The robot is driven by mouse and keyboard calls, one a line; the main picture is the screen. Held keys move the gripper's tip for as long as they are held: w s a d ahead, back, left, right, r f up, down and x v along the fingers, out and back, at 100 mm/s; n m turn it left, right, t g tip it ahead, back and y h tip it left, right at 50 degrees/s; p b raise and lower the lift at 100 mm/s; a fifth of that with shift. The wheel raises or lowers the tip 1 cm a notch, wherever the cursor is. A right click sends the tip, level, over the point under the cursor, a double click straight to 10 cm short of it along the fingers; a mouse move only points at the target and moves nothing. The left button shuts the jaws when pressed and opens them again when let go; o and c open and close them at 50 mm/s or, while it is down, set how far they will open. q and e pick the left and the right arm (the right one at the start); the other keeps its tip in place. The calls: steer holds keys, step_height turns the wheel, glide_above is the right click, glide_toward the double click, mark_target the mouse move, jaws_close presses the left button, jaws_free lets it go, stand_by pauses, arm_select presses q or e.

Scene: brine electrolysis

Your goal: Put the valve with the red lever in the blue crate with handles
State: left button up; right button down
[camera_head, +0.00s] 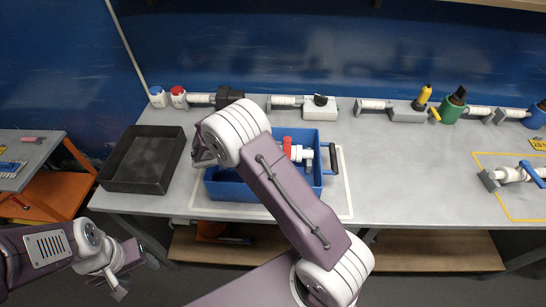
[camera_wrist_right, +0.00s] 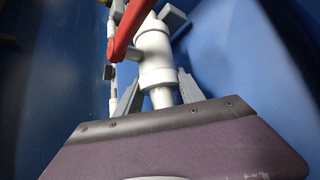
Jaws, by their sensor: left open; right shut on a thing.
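The valve with the red lever (camera_head: 301,154) is inside the blue crate with handles (camera_head: 230,190), toward its right side, partly hidden by my right arm. In the right wrist view its white body (camera_wrist_right: 155,55) and red lever (camera_wrist_right: 130,28) show between the grey fingers of my right gripper (camera_wrist_right: 160,92). That gripper is shut on the valve, with blue crate walls on both sides. The head view hides this gripper behind my arm. My left gripper (camera_head: 134,274) is open and empty, off the table's front edge at lower left.
A black tray (camera_head: 118,184) stands left of the crate. Several fittings line the back of the table, including a valve with a yellow lever (camera_head: 408,112). A blue-levered valve (camera_head: 512,175) lies in a yellow outline at right. The table (camera_head: 415,185) is clear between crate and outline.

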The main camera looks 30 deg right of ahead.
steer(key=shift+f, duration=0.85)
steer(key=shift+w+f, duration=0.1)
steer(key=shift+f, duration=0.2)
steer(key=c, duration=0.7)
jaws_free()
steer(key=shift+a+r, duration=0.2)
steer(key=shift+r, duration=0.1)
steer(key=v, duration=1.1)
steer(key=shift+a+r, duration=0.15)
steer(key=shift+a, duration=0.15)
